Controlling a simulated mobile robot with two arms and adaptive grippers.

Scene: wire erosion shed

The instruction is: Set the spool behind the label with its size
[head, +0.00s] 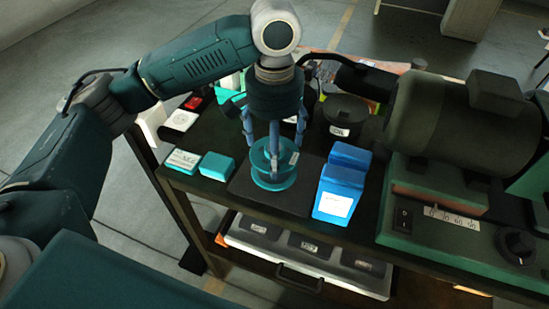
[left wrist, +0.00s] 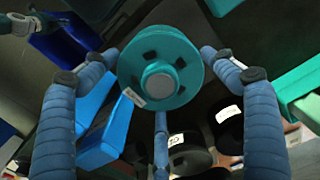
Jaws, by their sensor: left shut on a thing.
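A teal spool (head: 272,178) with a small white tag is in the fingers of my left gripper (head: 273,150), over a dark mat (head: 243,188) on the bench. In the left wrist view the spool (left wrist: 160,72) faces the camera, with my blue fingers around it. The left gripper is shut on it. I cannot tell whether the spool touches the mat. Below the bench top, a pale tray (head: 240,238) holds several dark compartments or blocks with white labels, too small to read. My right gripper is not in view.
A blue block with a white label (head: 340,185) stands right of the mat. Two teal boxes (head: 216,167) lie to its left. A black labelled container (head: 344,117) stands behind. A green motor machine (head: 445,115) fills the right side.

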